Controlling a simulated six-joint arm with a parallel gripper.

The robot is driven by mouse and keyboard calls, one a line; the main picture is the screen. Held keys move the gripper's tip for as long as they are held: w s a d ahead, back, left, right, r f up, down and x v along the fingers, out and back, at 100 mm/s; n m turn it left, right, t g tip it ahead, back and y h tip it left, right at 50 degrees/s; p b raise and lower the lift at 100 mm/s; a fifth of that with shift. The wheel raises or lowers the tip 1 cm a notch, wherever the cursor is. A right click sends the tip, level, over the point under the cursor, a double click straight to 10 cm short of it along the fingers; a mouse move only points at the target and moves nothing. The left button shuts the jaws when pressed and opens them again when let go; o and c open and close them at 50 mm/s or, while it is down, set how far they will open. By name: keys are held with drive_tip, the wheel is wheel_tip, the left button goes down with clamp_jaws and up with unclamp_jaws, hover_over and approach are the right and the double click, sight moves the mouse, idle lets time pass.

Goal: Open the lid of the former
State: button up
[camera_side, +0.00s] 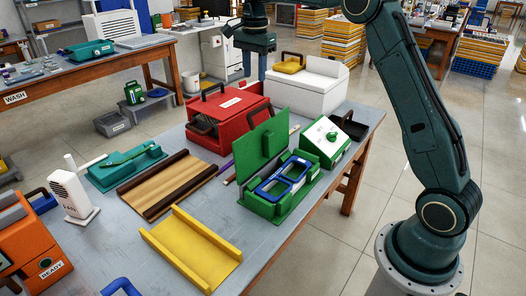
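No readable label marks the former, so I cannot tell which device it is. A green hinged device (284,207) sits near the table's right edge. My gripper (254,68) hangs high at the top centre, apart from both in the picture, in front of the white box's left side. Its fingertips are small and dark, so its opening is unclear. I see nothing held.
A green knob box (326,136), black tray (349,125) and white box (304,89) stand behind the hinged device. Bare tabletop (112,232) shows front left.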

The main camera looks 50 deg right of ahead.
drive_tip(key=shift+r, duration=2.6)
drive_tip(key=shift+s+r, duration=0.1)
drive_tip(key=shift+r, duration=0.05)
drive_tip(key=shift+a, duration=0.1)
drive_tip(key=s+a+r+n+t, duration=0.1)
drive_tip(key=s+a+r+n, duration=0.3)
drive_tip(key=s, duration=0.4)
drive_tip(key=s+a+r+n+t, duration=0.1)
drive_tip(key=s+a+n+t, duration=0.1)
drive_tip(key=s+a+n, duration=0.55)
drive_tip(key=s+a+f+n+t, duration=0.1)
drive_tip(key=s+f+n, duration=0.2)
drive_tip(key=s, duration=0.7)
drive_tip(key=s+a+f+n+t, duration=0.1)
drive_tip(key=s+f+n, duration=0.2)
drive_tip(key=s+f, duration=0.4)
drive_tip(key=s, duration=0.2)
drive_tip(key=shift+s+f, duration=0.15)
drive_tip(key=shift+s, duration=0.2)
